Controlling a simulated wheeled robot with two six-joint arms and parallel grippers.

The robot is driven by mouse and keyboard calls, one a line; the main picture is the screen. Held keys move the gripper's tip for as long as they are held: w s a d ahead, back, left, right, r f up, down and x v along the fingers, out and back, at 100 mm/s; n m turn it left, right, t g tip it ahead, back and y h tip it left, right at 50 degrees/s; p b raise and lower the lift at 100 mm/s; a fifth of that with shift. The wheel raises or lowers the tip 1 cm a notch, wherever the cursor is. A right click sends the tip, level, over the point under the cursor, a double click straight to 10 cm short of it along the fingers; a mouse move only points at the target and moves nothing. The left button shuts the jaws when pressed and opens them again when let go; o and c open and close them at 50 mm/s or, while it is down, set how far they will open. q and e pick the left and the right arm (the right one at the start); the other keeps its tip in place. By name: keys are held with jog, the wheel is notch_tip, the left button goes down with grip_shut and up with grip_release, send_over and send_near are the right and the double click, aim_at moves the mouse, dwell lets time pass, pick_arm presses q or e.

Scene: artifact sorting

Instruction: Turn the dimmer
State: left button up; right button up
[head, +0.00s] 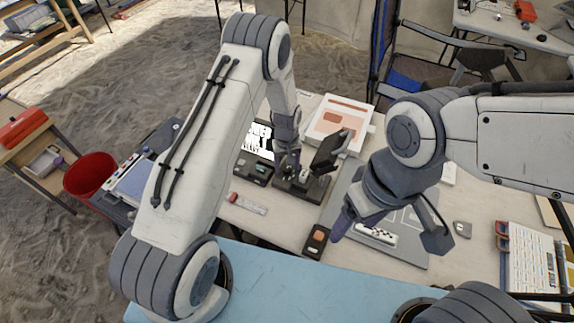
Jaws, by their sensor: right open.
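My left gripper (288,160) points down at the back of the table, over a dark device base (297,187). Its fingers are small and dark against the device, so I cannot tell if they are open or touching it. A tilted dark panel (335,150) stands at the right of this base. A small dark box (254,167) with light marks on top lies just left of it. I cannot tell for sure which part is the dimmer. My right gripper (390,232) is open and empty, its fingers wide apart above a grey mat (405,250).
A lit sign with black letters (258,140) is behind the small box. A white and orange case (340,122) is at the back. A small dark handset (316,240) lies near the front edge. A red bin (90,174) stands left of the table.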

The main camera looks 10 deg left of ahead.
pick_arm(q)
grip_shut()
jog(key=shift+m, duration=0.3)
jog(key=m+b, duration=0.1)
jog(key=m, duration=0.1)
jog(key=shift+f+m+b, duration=0.1)
jog(key=shift+m+b, duration=0.25)
jog(key=shift+m, duration=0.05)
jog(key=m+b, duration=0.1)
jog(key=m, duration=0.4)
jog(key=shift+m, duration=0.3)
jog(key=shift+o, duration=0.3)
grip_release()
